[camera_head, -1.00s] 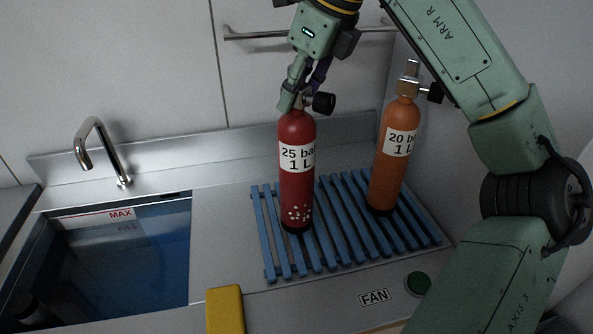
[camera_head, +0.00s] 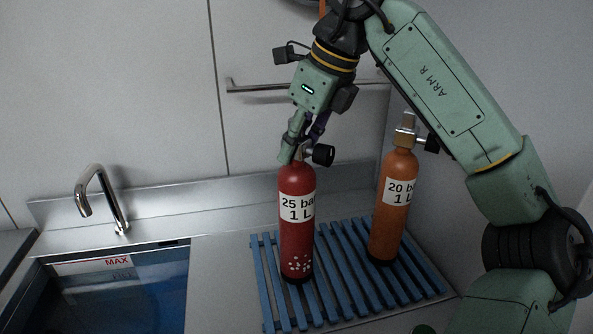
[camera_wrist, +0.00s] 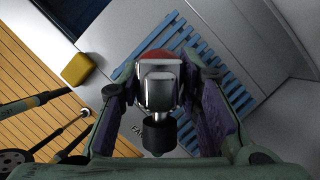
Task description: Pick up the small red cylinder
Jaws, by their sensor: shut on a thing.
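The small red cylinder (camera_head: 297,238), labelled "25 ba… 1 L", stands upright on the left part of the blue slatted rack (camera_head: 265,285). My gripper (camera_head: 303,145) comes down from above and is shut on the cylinder's metal valve, below which the red body hangs clear of the fingers. The black valve knob (camera_head: 323,155) sticks out to the right. In the wrist view, the fingers (camera_wrist: 165,88) lie on both sides of the metal valve top (camera_wrist: 160,84), and a little of the red shoulder (camera_wrist: 158,55) shows behind it. I see no clear gap under the cylinder.
An orange cylinder (camera_head: 393,210), labelled "20 ba… 1 L", stands to the right on the same rack. A sink basin (camera_head: 110,300) with a tap (camera_head: 100,195) is at left. A wall rail (camera_head: 255,87) runs behind my gripper. A yellow block (camera_wrist: 77,70) shows in the wrist view.

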